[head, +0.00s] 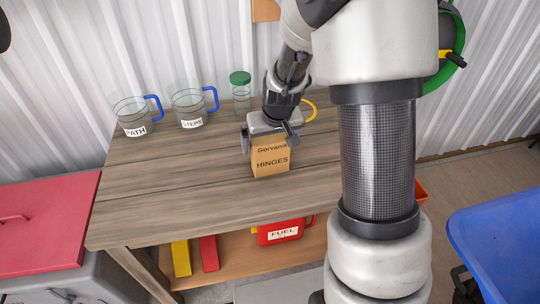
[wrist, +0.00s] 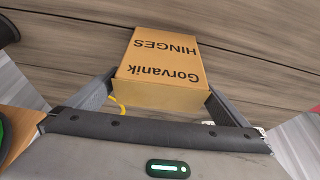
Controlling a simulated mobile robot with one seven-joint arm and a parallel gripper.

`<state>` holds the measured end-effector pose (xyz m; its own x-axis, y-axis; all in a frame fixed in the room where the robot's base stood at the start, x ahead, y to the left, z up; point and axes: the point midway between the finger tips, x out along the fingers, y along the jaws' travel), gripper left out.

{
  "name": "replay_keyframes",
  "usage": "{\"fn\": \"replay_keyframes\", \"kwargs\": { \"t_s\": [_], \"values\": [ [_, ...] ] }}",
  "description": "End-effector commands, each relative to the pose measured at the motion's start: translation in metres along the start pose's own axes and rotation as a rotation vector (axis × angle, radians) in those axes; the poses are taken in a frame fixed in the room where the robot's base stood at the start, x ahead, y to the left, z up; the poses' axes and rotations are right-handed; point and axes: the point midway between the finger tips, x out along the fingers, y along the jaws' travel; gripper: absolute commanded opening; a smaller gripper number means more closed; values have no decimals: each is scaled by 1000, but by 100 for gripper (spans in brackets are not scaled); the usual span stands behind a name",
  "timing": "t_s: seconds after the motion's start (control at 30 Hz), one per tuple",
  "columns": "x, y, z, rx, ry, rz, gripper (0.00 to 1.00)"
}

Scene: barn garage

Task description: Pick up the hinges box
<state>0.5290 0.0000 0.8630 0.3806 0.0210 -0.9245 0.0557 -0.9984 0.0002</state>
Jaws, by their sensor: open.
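The hinges box (head: 271,157) is a small tan carton labelled "Gorvanik HINGES". It stands upright on the wooden workbench (head: 190,175). My gripper (head: 269,140) is above and around the box, with one finger on each side of its upper part. In the wrist view the box (wrist: 160,70) sits between the two fingers of my gripper (wrist: 160,98), which are apart. I cannot tell whether either finger touches the box. The back of the box is hidden.
Two clear measuring jugs with blue handles, labelled PATH (head: 133,118) and STEPS (head: 189,107), stand to the left. A green-lidded jar (head: 240,92) is behind my gripper. A red fuel can (head: 283,232) is on the lower shelf. The bench front left is clear.

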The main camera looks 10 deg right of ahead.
Motion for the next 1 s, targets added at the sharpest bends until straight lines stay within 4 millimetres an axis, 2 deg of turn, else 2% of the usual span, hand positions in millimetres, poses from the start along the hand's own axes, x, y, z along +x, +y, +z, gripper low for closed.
{"fn": "replay_keyframes", "kwargs": {
  "t_s": [0.1,0.37,0.5,0.57,0.6,0.87,1.0],
  "values": [
    [12,0,-1,1,1,0,100],
    [13,0,-1,0,2,0,100],
    [13,0,-1,0,2,0,76],
    [13,0,-1,0,2,0,66],
    [13,0,-1,0,2,0,64],
    [9,0,-3,0,3,0,64],
    [-9,-1,-11,-1,6,0,64]
  ]
}}
